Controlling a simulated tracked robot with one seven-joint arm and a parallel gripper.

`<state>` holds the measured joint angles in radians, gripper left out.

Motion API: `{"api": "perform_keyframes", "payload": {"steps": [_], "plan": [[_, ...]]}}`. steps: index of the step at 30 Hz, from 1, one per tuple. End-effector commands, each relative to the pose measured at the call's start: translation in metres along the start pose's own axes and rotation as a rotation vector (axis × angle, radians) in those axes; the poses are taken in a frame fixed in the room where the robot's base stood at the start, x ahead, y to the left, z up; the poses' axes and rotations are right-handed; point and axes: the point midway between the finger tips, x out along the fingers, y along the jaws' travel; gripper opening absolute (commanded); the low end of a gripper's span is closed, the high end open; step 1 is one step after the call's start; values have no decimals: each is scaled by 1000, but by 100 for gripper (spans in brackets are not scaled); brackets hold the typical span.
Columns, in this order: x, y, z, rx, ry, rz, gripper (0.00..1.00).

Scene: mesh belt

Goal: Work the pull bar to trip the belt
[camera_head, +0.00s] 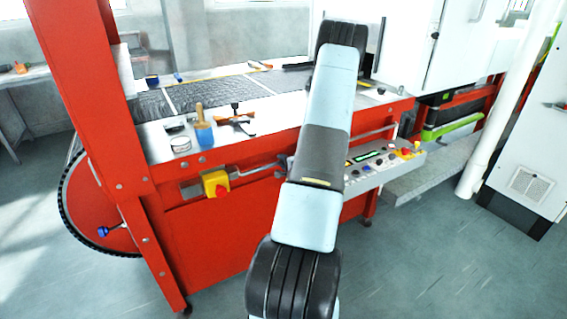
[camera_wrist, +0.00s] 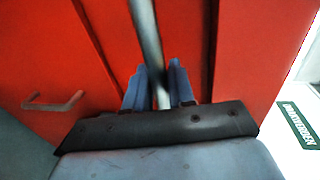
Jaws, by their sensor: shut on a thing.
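The pull bar (camera_head: 376,134) is a thin grey metal rod along the front of the red belt machine. Parts of it show on both sides of my arm in the head view. In the wrist view the bar (camera_wrist: 147,42) runs down from the top edge between the two blue fingers of my gripper (camera_wrist: 156,78). The gripper is shut on the bar. In the head view my arm hides the gripper and the middle of the bar. The dark mesh belt (camera_head: 210,93) lies on top of the machine.
A yellow box with a red knob (camera_head: 216,184) sits on the front, left of my arm. A control panel (camera_head: 385,162) juts out at right. A brush (camera_head: 203,128) and a tin (camera_head: 180,144) lie on the machine's edge. A white pipe (camera_head: 500,110) stands right.

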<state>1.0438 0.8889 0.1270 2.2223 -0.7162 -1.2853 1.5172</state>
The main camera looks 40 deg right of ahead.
Motion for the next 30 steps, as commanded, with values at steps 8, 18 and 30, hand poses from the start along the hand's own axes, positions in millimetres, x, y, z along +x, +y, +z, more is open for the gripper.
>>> {"api": "perform_keyframes", "payload": {"steps": [8,18,30], "plan": [[-20,7,-1,4,3,9,0],[-28,10,0,4,1,13,0],[-27,7,0,2,1,6,40]]}}
